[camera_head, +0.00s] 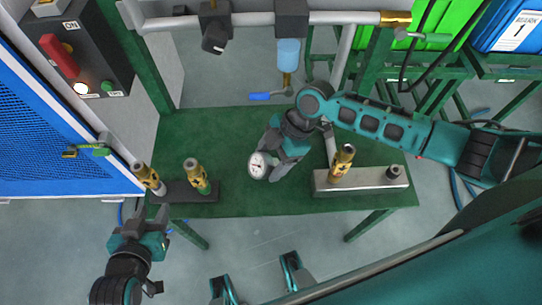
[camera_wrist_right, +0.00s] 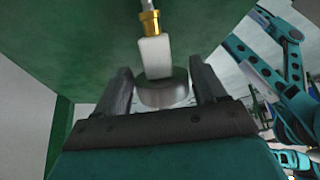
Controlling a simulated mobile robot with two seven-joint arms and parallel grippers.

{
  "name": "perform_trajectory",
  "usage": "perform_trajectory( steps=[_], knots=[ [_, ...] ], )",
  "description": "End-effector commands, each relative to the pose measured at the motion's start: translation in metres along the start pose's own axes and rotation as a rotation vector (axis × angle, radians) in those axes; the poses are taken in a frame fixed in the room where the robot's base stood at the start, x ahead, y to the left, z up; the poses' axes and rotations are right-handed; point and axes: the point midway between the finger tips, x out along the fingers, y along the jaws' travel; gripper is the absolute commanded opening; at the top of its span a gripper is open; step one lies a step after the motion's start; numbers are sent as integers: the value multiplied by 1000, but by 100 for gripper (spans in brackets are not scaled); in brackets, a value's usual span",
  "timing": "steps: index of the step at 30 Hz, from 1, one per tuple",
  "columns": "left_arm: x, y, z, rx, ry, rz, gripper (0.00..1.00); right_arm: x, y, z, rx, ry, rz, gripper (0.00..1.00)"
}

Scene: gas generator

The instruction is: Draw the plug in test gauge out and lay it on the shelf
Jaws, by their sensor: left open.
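The test gauge (camera_head: 258,165) has a round white dial and shows at the fingertips of my right gripper (camera_head: 274,160), over the green table. My left gripper (camera_head: 143,224) is open and empty, left of the table. The green table top (camera_head: 235,130) is the shelf-like surface in view.
A dark block (camera_head: 178,197) with brass fittings stands at the table's left, and a silver block (camera_head: 370,182) with a brass fitting at its right. A white pipe with a blue cup (camera_head: 288,52) and valves runs above the back. The table's back left is clear.

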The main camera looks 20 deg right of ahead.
Motion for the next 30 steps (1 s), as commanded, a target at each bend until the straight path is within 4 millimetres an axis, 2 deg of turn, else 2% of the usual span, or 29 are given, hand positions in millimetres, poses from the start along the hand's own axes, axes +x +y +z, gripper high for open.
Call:
perform_trajectory(
  steps=[1,8,17,23,30],
  knots=[
    [0,0,0,0,0,0,41,0,0,0,0,1,1,76],
    [0,-1,1,0,0,-2,41,0,0,0,0,0,1,97],
    [0,-2,0,1,0,-3,41,-4,0,0,0,-1,0,97],
    [-3,-3,-4,3,4,-6,41,-35,1,0,-1,-2,3,97],
    [-6,-7,-3,6,-1,-16,41,-89,1,0,-1,-3,3,97]
  ],
)
